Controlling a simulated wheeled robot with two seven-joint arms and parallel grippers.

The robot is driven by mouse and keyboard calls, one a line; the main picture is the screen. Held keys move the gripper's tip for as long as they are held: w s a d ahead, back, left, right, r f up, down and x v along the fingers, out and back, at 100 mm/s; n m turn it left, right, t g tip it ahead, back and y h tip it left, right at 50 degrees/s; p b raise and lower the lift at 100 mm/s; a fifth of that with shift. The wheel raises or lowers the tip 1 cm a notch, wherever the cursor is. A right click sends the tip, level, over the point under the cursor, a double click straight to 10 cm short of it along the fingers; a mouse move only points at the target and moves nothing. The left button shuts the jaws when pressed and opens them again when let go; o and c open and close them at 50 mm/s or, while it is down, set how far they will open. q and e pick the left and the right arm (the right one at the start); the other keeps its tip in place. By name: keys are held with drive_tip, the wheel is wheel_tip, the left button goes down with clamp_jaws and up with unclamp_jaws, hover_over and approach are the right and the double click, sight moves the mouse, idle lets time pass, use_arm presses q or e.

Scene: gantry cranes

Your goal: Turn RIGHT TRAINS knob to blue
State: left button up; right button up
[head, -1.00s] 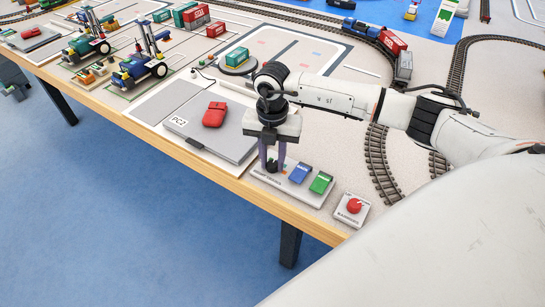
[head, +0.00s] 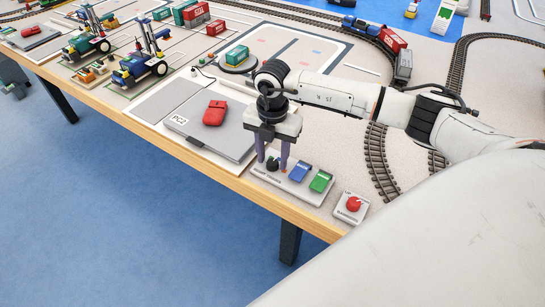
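The RIGHT TRAINS panel (head: 294,191) is a light plate near the table's front edge, its label only partly legible. The dark knob (head: 273,163) stands at its left end. My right gripper (head: 273,162) points down over it, with one finger on each side of the knob. The fingers stand apart with visible gaps to the knob. Which way the knob points is too small to tell. A blue switch (head: 300,172) and a green switch (head: 321,181) sit on the panel right of the knob. My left gripper is not in view.
A red-button box (head: 353,206) stands right of the panel. The grey PC2 laptop (head: 208,140) with a red item (head: 214,112) on it lies to the left. Train tracks (head: 381,165) run behind, right of the gripper. Toy cranes (head: 137,68) stand farther left.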

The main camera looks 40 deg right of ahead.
sight(273, 162)
drive_tip(key=shift+s+f, duration=0.1)
wheel_tip(273, 162, up, 10)
drive_tip(key=shift+r+b, duration=0.2)
drive_tip(key=shift+b, duration=0.2)
idle(0.3)
idle(0.3)
